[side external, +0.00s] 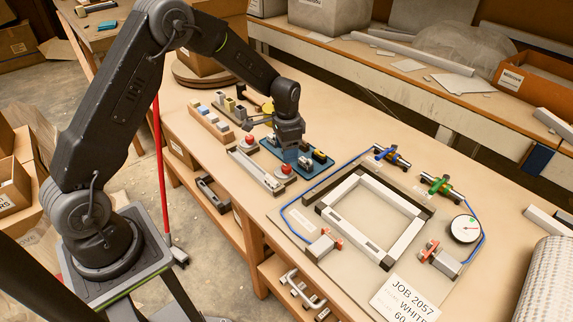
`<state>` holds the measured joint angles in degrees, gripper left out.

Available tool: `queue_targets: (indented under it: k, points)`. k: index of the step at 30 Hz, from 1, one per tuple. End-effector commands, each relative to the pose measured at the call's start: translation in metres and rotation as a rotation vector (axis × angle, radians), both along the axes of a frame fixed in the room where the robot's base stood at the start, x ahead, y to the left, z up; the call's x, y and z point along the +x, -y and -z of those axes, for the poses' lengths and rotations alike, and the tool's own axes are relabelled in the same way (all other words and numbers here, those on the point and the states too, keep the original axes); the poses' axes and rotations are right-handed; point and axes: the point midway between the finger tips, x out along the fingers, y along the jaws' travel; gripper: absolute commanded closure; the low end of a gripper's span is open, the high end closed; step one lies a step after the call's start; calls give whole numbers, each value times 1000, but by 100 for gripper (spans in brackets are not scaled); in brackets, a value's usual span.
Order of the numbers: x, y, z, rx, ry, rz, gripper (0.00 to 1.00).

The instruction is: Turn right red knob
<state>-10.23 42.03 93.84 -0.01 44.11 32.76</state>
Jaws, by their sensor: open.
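Two red knobs show in the side external view. The left red knob (249,140) stands at the far end of a pale bar fixture (256,169), and the right red knob (286,169) stands at its near end. My gripper (290,151) points down over the blue fixture (302,165), just behind and above the right red knob. It appears apart from that knob. Its fingers are small and blend with the blue parts, so the gap between them is hard to see. I see nothing held in it.
A white square frame (347,187) lies on a board to the right, with red-handled clamps (433,251), a blue hose (284,211) and a dial gauge (465,229). Wooden blocks (209,119) stand behind left.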

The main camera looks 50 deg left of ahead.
Motion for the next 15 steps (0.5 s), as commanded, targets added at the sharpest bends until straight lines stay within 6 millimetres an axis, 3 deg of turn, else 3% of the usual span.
queue_targets:
  k: [6,15]
  points:
    - [-1,0,41,-1,-4,0,43]
    - [0,0,62,0,0,-1,43]
